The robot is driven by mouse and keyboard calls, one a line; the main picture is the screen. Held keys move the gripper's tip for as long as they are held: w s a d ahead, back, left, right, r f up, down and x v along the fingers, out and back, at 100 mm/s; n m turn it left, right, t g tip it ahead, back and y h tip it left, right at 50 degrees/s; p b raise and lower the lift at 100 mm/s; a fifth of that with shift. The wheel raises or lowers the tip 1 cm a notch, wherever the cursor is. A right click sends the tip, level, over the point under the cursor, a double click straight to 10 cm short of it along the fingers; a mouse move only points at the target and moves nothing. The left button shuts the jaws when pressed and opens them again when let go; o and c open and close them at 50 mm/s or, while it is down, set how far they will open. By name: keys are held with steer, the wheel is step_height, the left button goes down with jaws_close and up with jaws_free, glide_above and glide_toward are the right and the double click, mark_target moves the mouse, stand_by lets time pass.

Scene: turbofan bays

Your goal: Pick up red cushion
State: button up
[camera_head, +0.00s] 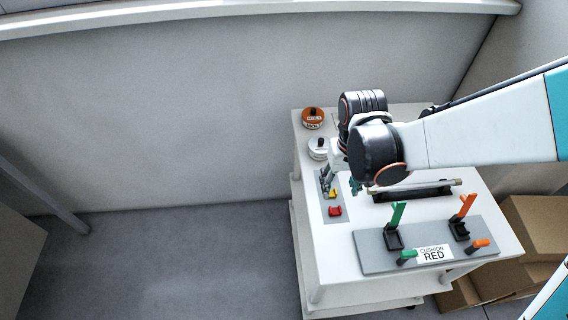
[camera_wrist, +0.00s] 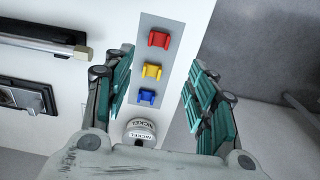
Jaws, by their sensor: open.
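The red cushion (camera_head: 335,211) is a small saddle-shaped block on a grey strip (camera_head: 324,215) at the left side of the white cart top. In the wrist view the red cushion (camera_wrist: 159,39) is the farthest of a row, with a yellow cushion (camera_wrist: 152,72) and a blue cushion (camera_wrist: 147,96) nearer. My gripper (camera_wrist: 161,68) is open and empty, its teal fingers to either side of the row and apart from it. In the head view my gripper (camera_head: 329,182) hangs over the strip's back part, partly hiding the yellow and blue ones.
An orange-lidded tin (camera_head: 313,118) and a silver nickel tin (camera_head: 318,149) stand behind the strip. A dark cradle with a metal rod (camera_head: 415,190) lies to the right. A grey plate (camera_head: 375,262) with green and orange clamps and a "CUSHION RED" label is in front.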

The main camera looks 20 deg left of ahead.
steer(key=b, duration=0.3)
glide_above(334, 207)
steer(key=f, duration=0.5)
steer(key=shift+s+a+f, duration=0.15)
steer(key=shift+s, duration=0.1)
steer(key=f+b, duration=0.1)
steer(key=f, duration=0.1)
steer(key=f+b, duration=0.2)
steer(key=f, duration=0.1)
steer(key=shift+w+d, duration=0.2)
steer(key=c, duration=0.9)
